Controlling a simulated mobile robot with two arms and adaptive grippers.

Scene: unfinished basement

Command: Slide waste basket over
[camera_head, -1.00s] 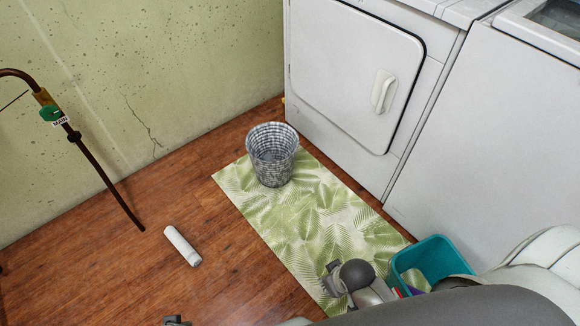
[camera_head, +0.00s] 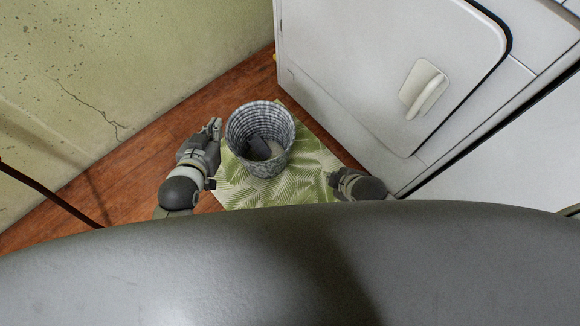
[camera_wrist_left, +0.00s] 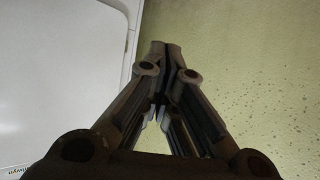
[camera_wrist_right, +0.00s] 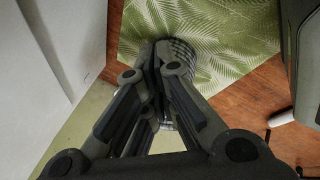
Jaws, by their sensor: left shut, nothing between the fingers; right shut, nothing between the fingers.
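The waste basket (camera_head: 265,168), grey and woven-looking, stands upright on the green leaf-patterned mat (camera_head: 310,160) in the head view. Something dark lies inside it. My left gripper (camera_head: 215,127) is shut and empty, just left of the basket and apart from it in the picture. My right gripper (camera_head: 334,179) is shut and empty, to the basket's lower right with a gap between. In the right wrist view, part of the basket (camera_wrist_right: 187,55) shows behind the closed fingers (camera_wrist_right: 153,48). The left wrist view shows closed fingers (camera_wrist_left: 165,48) and no basket.
A white appliance (camera_head: 340,75) with a handled door stands right of the mat. A concrete wall (camera_head: 130,60) is on the left. Bare wood floor (camera_head: 140,150) lies between wall and mat. A white cylinder (camera_wrist_right: 282,117) lies on the floor in the right wrist view.

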